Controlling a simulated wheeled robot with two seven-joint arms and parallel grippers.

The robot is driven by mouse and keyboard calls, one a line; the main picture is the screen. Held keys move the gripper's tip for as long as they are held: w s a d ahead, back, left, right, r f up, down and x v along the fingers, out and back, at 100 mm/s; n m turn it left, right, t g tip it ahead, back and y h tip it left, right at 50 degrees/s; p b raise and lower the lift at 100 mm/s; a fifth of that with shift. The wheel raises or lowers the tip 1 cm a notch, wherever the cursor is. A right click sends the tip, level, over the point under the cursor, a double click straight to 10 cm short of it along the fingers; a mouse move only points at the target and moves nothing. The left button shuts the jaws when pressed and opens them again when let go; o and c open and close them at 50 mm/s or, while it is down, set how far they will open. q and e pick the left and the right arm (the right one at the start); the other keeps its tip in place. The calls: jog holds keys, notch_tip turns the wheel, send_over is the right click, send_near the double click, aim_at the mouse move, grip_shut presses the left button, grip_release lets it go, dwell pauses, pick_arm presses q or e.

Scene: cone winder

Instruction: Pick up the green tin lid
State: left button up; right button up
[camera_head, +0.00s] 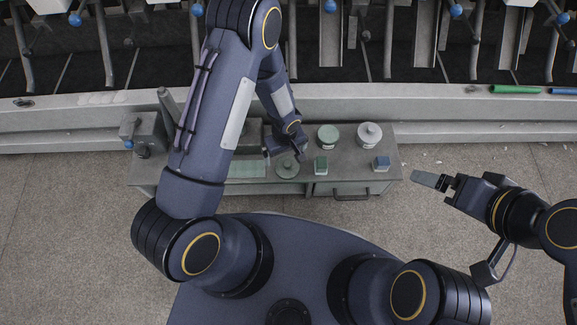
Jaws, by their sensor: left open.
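A round, flat grey-green lid (288,169) with a small raised middle lies on the grey bench top. A round tin with a green top (328,134) stands behind it to the right; I cannot tell for sure which of these the task's lid is. My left gripper (285,154) is open, pointing down at the bench just behind the flat lid, its fingers apart and partly overlapping its far edge in the picture. Nothing shows between them. My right gripper (445,186) is off the bench's right end, shut on a flat grey piece (424,179).
The bench (345,176) also bears a pale round tin (369,134), a small green box (321,166), a small blue box (382,163) and a grey device (148,134) at left. The winder's ledge (440,103) runs behind. Floor is clear at right.

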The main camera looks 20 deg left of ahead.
aim_at(286, 161)
pick_arm(q)
jog(key=f, duration=0.1)
jog(key=f+b, duration=0.1)
jog(key=f, duration=0.1)
jog(key=s+f, duration=0.1)
jog(key=shift+d+f+b, duration=0.25)
jog(key=shift+f+b, duration=0.05)
jog(key=shift+b, duration=0.1)
jog(key=c, duration=1)
jog(key=shift+r, duration=0.1)
